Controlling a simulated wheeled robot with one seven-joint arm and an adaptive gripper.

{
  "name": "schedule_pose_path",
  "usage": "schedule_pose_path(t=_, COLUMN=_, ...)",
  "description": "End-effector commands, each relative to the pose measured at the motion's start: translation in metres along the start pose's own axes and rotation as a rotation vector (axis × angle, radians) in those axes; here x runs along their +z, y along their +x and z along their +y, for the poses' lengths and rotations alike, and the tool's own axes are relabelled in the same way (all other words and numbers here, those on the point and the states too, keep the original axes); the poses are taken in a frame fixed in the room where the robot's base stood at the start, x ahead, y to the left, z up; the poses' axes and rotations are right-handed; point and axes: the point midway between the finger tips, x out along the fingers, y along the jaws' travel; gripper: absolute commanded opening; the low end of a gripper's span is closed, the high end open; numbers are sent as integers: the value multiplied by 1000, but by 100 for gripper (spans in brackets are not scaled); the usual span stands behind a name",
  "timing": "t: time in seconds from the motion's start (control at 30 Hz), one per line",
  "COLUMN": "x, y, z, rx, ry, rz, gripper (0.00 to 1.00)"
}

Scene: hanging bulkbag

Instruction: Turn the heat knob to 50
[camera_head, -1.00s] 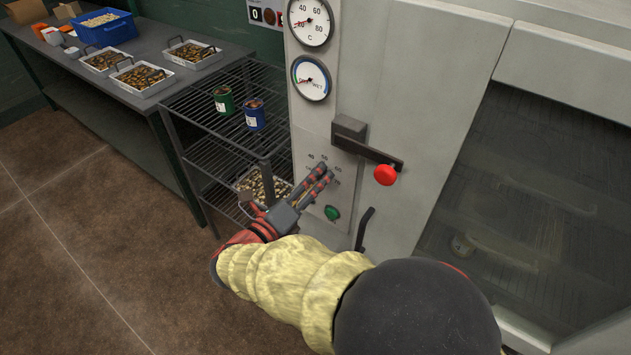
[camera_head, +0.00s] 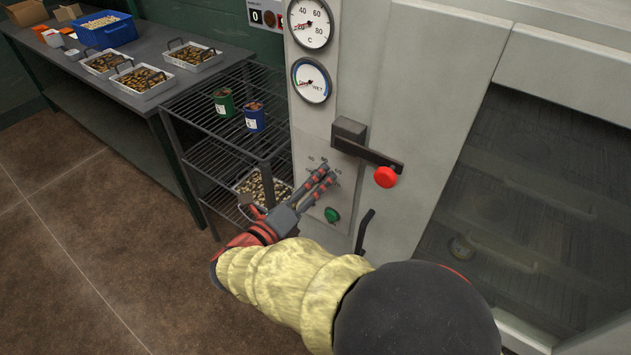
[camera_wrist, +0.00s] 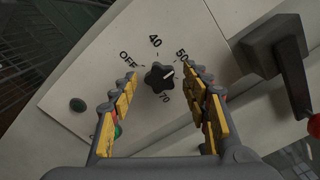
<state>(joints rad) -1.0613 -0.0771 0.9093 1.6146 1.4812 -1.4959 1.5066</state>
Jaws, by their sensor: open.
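The heat knob (camera_wrist: 157,77) is a dark, lobed dial on the pale panel (camera_wrist: 90,65), in the middle of the wrist view. Its white pointer line aims up and right, roughly toward the 50 mark; I cannot tell if it is exactly on it. OFF, 40, 50 and 70 are readable around it. My gripper (camera_wrist: 161,74) is open, with one yellow-padded finger on each side of the knob. Gaps show between knob and fingers, so it is not clamped. In the head view my gripper (camera_head: 328,172) is at the panel and hides the knob.
A lever handle with a red knob (camera_head: 385,176) sticks out up and right of my gripper. A green button (camera_head: 332,214) is below the dial. A black wire rack (camera_head: 205,135) with cans stands to the left. Two gauges (camera_head: 311,80) are above.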

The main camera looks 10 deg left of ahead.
Motion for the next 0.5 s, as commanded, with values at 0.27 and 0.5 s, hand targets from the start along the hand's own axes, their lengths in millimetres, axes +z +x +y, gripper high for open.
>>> schedule_pose_path(t=0.27, x=1, y=-36, z=1, rx=3, ry=0, rz=-4, gripper=47)
schedule_pose_path(t=0.5, x=1, y=-85, z=1, rx=3, ry=0, rz=-4, gripper=47)
